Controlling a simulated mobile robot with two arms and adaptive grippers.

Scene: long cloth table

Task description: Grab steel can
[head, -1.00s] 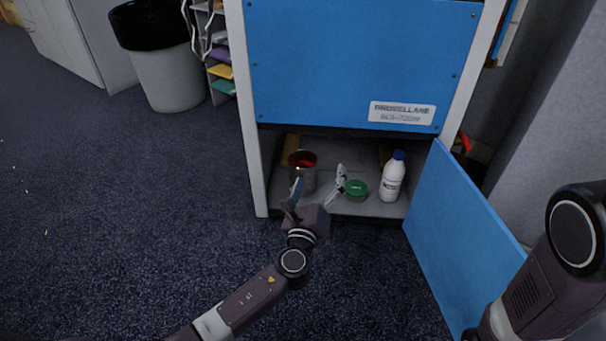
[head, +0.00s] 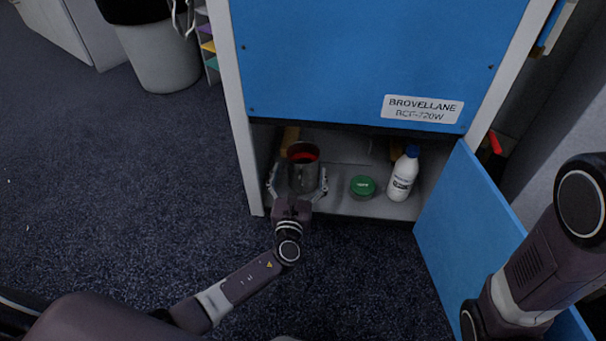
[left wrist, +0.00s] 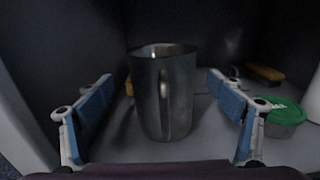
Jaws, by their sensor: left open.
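The steel can (head: 303,172) stands upright on the cabinet's bottom shelf, near its left side. It is grey metal with red showing inside its top. In the left wrist view the can (left wrist: 165,95) is centred between the fingers, a little beyond them, with a vertical handle-like strip facing me. My left gripper (head: 297,187) is open, with one finger on each side of the can. In the left wrist view its blue finger pads (left wrist: 160,103) are apart from the can. My right gripper is not in view; only my right arm shows at the right.
A green-lidded tub (head: 362,187) and a white bottle with a blue cap (head: 403,174) stand to the right on the shelf (head: 340,205). The blue door (head: 470,230) hangs open on the right.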

